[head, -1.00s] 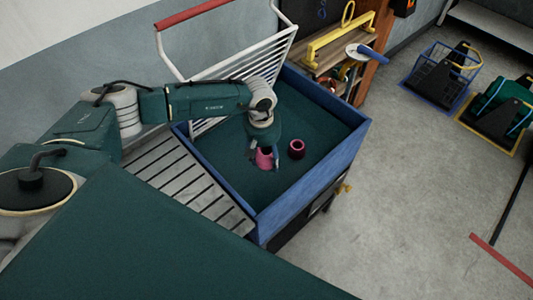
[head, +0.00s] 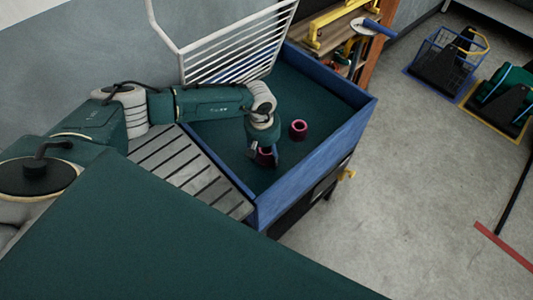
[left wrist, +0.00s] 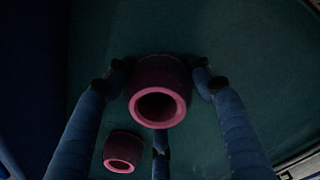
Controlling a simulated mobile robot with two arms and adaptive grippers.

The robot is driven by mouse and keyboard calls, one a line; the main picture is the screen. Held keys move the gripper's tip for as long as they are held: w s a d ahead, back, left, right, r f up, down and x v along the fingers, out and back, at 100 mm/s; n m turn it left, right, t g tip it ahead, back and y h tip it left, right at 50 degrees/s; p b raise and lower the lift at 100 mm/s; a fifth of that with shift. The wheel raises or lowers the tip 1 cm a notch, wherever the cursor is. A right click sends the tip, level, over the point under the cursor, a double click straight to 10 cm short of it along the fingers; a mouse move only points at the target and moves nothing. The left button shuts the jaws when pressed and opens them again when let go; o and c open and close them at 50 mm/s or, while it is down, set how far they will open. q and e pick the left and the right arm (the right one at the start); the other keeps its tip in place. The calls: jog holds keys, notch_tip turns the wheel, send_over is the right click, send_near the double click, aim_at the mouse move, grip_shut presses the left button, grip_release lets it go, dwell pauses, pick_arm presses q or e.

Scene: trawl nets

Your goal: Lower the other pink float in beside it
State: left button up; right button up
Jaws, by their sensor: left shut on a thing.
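My left gripper (head: 264,152) is shut on a pink float (head: 266,160), a short hollow ring, and holds it inside the blue-walled bin (head: 312,172) with a dark green floor. In the left wrist view the held float (left wrist: 158,71) sits between the fingers with its round hole facing the camera. A second pink float (head: 298,130) stands on the bin floor to the right of the held one, with a gap between them. It also shows in the left wrist view (left wrist: 123,148), lower left and smaller. I cannot tell whether the held float touches the floor. My right gripper is out of view.
A white wire rack (head: 235,50) stands along the bin's back left side. A grey slatted surface (head: 190,172) adjoins its left edge. A shelf with a yellow bar (head: 335,28) is behind. The bin's right part is bare; crates (head: 447,60) stand far off on the floor.

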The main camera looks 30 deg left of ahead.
pick_arm(q)
jog(key=shift+f, duration=0.15)
jog(key=o, duration=1.9)
jog(key=shift+c, duration=0.2)
